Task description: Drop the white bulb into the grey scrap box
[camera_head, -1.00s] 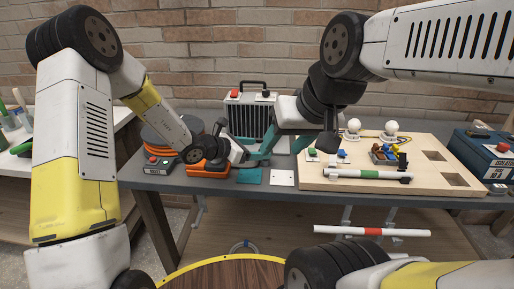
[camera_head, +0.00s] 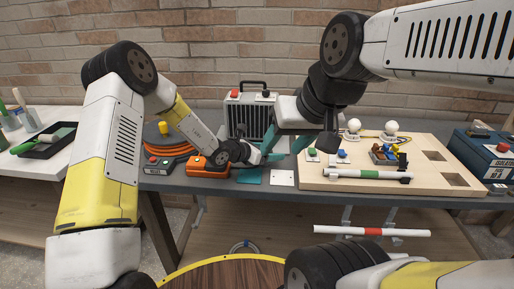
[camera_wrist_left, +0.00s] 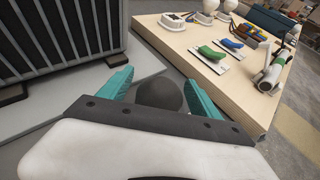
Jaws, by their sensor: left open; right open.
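Two round white bulbs stand upright in holders at the back of the light wooden board, the left bulb (camera_head: 353,125) and the right bulb (camera_head: 391,126). They also show at the top of the left wrist view, the nearer one cut by the frame edge (camera_wrist_left: 206,5). My left gripper (camera_head: 270,147) has teal fingers, is open, and is over the bench between the grey finned unit and the board, away from the bulbs. A dark round shape shows between its fingers in the wrist view. My right gripper (camera_head: 292,140) is open close by, partly overlapped. I cannot identify a grey scrap box.
The grey finned unit (camera_head: 246,112) with a handle stands behind my left gripper. An orange box (camera_head: 208,168) and an orange cable coil (camera_head: 165,142) are to its left. The board (camera_head: 430,178) carries switches and a white-green rod (camera_head: 369,174).

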